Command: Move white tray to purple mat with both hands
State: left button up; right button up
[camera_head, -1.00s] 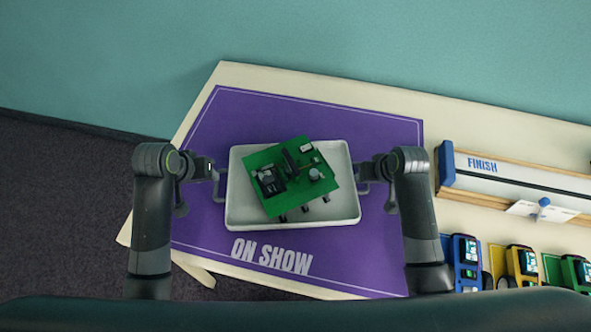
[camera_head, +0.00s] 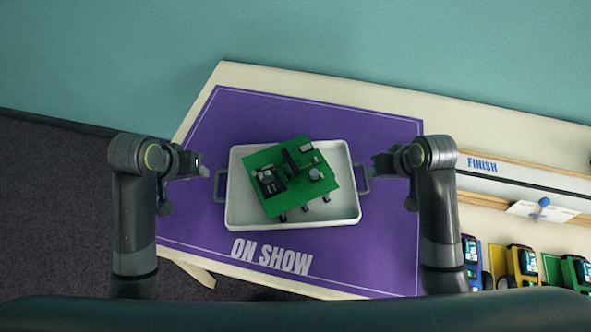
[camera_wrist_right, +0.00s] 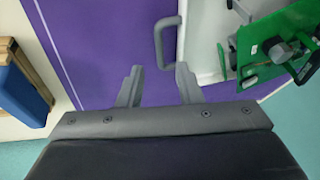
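The white tray (camera_head: 240,211) lies on the purple mat (camera_head: 345,262), above the words "ON SHOW". A green board with dark parts (camera_head: 318,188) sits in the tray. The tray has a grey handle at each end. My left gripper (camera_head: 203,171) is just left of the left handle, apart from it; its finger gap is too small to read. My right gripper (camera_head: 374,165) is right of the right handle (camera_head: 362,180). In the right wrist view its fingers (camera_wrist_right: 158,85) are spread with nothing between them, and the handle (camera_wrist_right: 160,45) is beyond them.
A white track marked "FINISH" (camera_head: 530,178) lies to the right on the cream table (camera_head: 300,82). Several small coloured models, including a yellow one (camera_head: 522,262), stand at the lower right. A teal wall (camera_head: 300,35) is behind the table.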

jog(key=shift+v, duration=2.1)
jog(key=shift+f, duration=0.1)
